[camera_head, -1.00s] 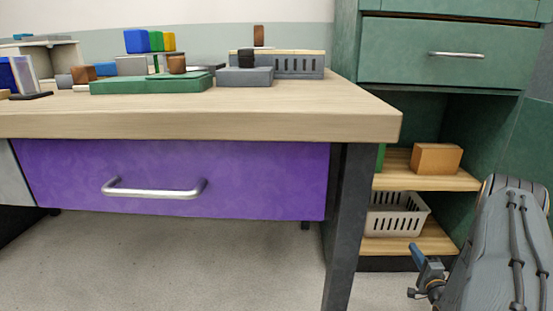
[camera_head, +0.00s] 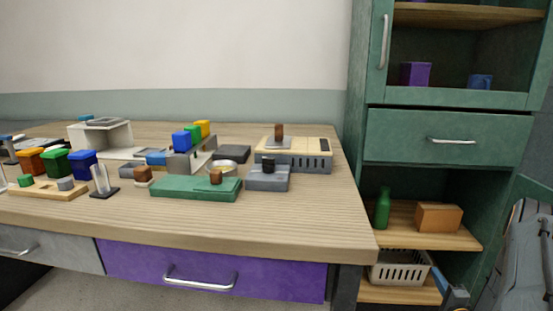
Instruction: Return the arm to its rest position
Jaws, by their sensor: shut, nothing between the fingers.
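My arm (camera_head: 525,262) stands at the right edge, in front of the green cabinet. Glass pieces stand at the left of the table: a clear upright one (camera_head: 100,178) on a dark base, and part of another at the left edge.
The wooden table (camera_head: 320,222) carries a green block tray (camera_head: 180,188), coloured bins (camera_head: 56,163) and a beige-topped slotted box (camera_head: 296,160). Its front strip is bare. The purple drawer (camera_head: 130,258) is shut. The cabinet shelves hold a green bottle (camera_head: 383,208), an orange box (camera_head: 438,217) and a basket (camera_head: 400,270).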

